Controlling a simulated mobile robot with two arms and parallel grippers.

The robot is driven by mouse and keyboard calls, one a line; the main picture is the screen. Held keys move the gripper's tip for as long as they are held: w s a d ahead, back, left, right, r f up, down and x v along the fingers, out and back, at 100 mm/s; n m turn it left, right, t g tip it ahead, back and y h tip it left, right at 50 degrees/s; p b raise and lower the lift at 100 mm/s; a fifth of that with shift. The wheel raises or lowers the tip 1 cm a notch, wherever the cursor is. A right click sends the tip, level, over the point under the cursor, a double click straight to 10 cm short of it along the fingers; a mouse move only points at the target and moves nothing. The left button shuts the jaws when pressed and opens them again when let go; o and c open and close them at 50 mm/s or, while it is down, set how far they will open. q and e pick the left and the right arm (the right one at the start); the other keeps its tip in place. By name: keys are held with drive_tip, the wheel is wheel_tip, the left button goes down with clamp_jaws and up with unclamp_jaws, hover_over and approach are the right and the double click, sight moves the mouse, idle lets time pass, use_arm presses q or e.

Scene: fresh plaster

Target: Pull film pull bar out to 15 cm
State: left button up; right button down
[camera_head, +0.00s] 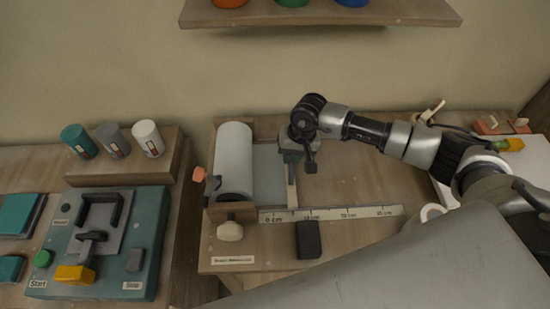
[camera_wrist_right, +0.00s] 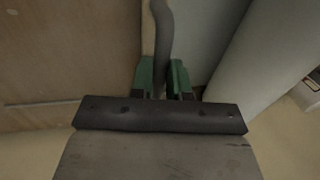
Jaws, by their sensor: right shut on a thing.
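The film pull bar (camera_head: 291,186) is a thin pale strip at the right edge of the grey film sheet (camera_head: 268,165). The film comes from a white roll (camera_head: 233,158) on its left. The bar's near end is between the 0 cm and 5 cm marks of the ruler (camera_head: 332,212). My right gripper (camera_head: 291,157) is over the bar. In the right wrist view its green fingers (camera_wrist_right: 162,78) are shut on the bar's dark handle (camera_wrist_right: 161,35), and the pale bar (camera_wrist_right: 148,28) shows beside it. My left gripper is not in view.
The wooden board right of the bar is clear up to the white tray (camera_head: 448,190). A black block (camera_head: 308,240) lies in front of the ruler. A teal control box (camera_head: 100,255) stands left, with several cups behind it. A shelf (camera_head: 320,14) hangs above.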

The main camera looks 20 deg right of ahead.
drive_tip(key=d+b, duration=0.1)
drive_tip(key=d, duration=0.2)
drive_tip(key=s+d+b, duration=0.1)
drive_tip(key=d, duration=0.2)
drive_tip(key=s+d+b, duration=0.1)
drive_tip(key=d, duration=0.2)
drive_tip(key=shift+s, duration=0.25)
drive_tip(key=shift+s+d, duration=0.1)
drive_tip(key=shift+d, duration=0.25)
drive_tip(key=c, duration=1.1)
unclamp_jaws()
wheel_tip(320, 180, up, 11)
drive_tip(key=d+b, duration=0.2)
drive_tip(key=shift+s+f+b, duration=0.15)
drive_tip(key=shift+s+b, duration=0.15)
drive_tip(key=shift+b, duration=0.1)
